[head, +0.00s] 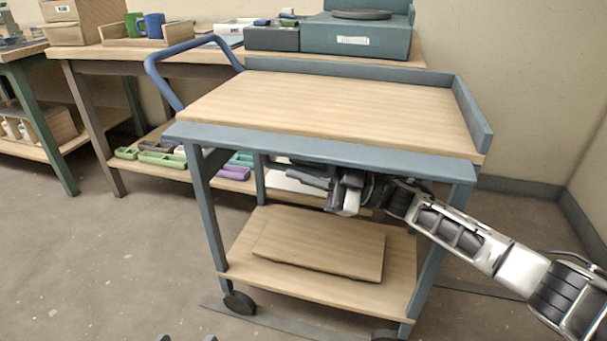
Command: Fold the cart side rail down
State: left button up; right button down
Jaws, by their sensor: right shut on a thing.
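The cart has a wooden top (335,108) and a blue-grey frame. Its near side rail (320,151) runs along the front edge, level with or just below the top, and does not stand up above it. My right gripper (312,180) is under this rail, near its middle, with the arm coming in from the right. It is shut, apparently on the rail's lower part, but the contact is hidden. Two dark tips at the bottom edge look like my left gripper (187,338), spread apart and empty.
The back rail (340,72) and right rail (472,112) stand up. A loose board (320,245) lies on the lower shelf (245,258). A blue handle (160,78) is at the left. Workbenches (75,52) stand behind. The floor at left is clear.

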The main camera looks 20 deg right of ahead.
jog(key=shift+f+n+g, duration=0.25)
jog(key=shift+n+g, duration=0.15)
jog(key=shift+n, duration=0.3)
jog(key=c, duration=1.7)
grip_release()
jog(key=shift+w+r, duration=0.1)
jog(key=shift+r, duration=0.05)
